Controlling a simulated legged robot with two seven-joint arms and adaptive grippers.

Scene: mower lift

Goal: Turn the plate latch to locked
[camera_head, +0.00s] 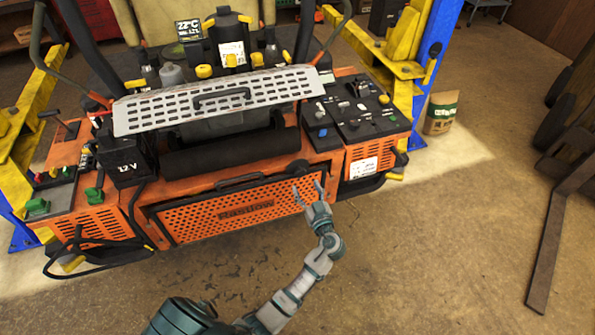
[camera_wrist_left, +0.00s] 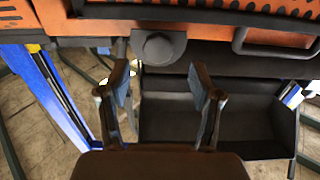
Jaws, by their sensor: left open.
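The orange perforated front plate (camera_head: 225,221) is upright on the front of the orange machine (camera_head: 320,160), with a dark handle (camera_head: 241,180) along its top edge. A dark rounded knob (camera_head: 299,168), which looks like the plate latch, sits above the plate's right part. In the left wrist view a dark rounded knob (camera_wrist_left: 160,47) with a flat top shows just beyond the fingertips; I cannot tell whether it is turned to locked. My left gripper (camera_head: 308,188) is open and empty in front of the plate's right end. Its two fingers (camera_wrist_left: 160,78) are spread apart below the knob, not visibly touching it.
A grey slotted cover (camera_head: 215,115) lies on top of the machine. Yellow and blue lift posts (camera_head: 405,75) stand on both sides. A black cable (camera_head: 95,262) hangs at the front left. A paper bag (camera_head: 441,112) stands at the right. The floor in front is clear.

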